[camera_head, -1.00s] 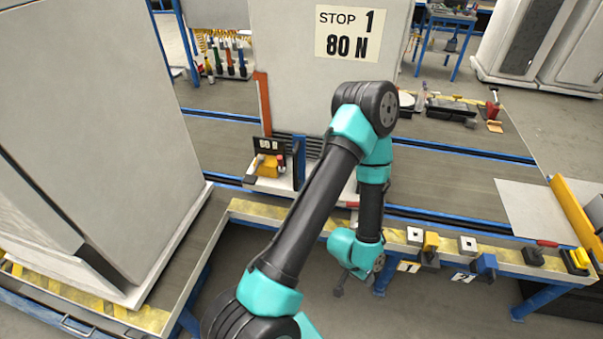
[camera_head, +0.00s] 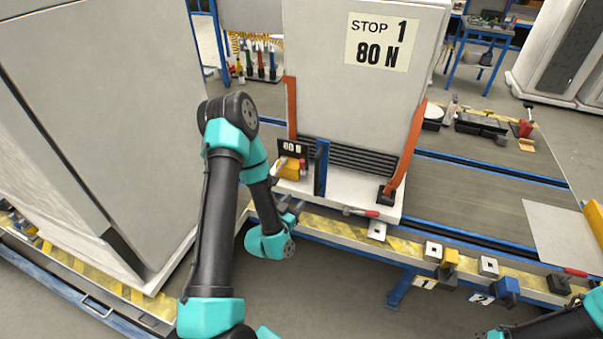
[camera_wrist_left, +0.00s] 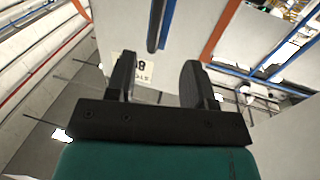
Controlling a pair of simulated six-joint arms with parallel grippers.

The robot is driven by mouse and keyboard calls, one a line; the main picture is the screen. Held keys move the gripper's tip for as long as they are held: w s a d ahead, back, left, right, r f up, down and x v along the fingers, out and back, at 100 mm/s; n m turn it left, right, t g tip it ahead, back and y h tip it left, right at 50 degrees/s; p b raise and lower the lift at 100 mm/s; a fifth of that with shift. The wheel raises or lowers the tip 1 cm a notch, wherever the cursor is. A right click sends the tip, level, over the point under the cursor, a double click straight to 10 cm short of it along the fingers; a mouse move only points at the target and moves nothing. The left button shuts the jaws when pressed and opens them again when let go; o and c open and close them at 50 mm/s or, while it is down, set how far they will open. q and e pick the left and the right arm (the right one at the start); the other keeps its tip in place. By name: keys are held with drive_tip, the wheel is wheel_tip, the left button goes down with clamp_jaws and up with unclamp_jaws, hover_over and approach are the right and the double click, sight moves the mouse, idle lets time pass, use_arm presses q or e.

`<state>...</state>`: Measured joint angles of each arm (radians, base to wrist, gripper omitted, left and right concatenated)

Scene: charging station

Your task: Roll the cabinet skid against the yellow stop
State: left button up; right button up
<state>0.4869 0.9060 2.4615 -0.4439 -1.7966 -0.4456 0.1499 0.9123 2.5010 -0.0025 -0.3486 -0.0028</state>
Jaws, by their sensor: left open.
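The grey cabinet (camera_head: 350,105) labelled STOP 1, 80 N stands upright on its pale skid (camera_head: 345,190), with orange straps at its sides. A yellow stop (camera_head: 449,262) sits on the bench's front rail above a label 1, to the right of the skid and apart from it. My left gripper (camera_head: 290,211) is by the skid's front left corner, partly hidden by its own wrist. In the left wrist view my left gripper (camera_wrist_left: 158,80) is open with nothing between its fingers; the cabinet label (camera_wrist_left: 135,66) shows behind them. My right gripper is out of sight.
A blue stop (camera_head: 507,290) stands farther right on the rail by label 2. A small gauge unit marked 80 N (camera_head: 292,160) is on the skid's left. A large grey cabinet (camera_head: 95,130) fills the left.

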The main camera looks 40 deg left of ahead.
sight(315, 177)
use_arm(q)
drive_tip(key=shift+w+d, duration=0.1)
drive_tip(key=w, duration=1.1)
drive_tip(key=w+a, duration=0.1)
drive_tip(key=w, duration=0.5)
drive_tip(key=shift+w, duration=0.1)
clamp_jaws()
idle(0.4)
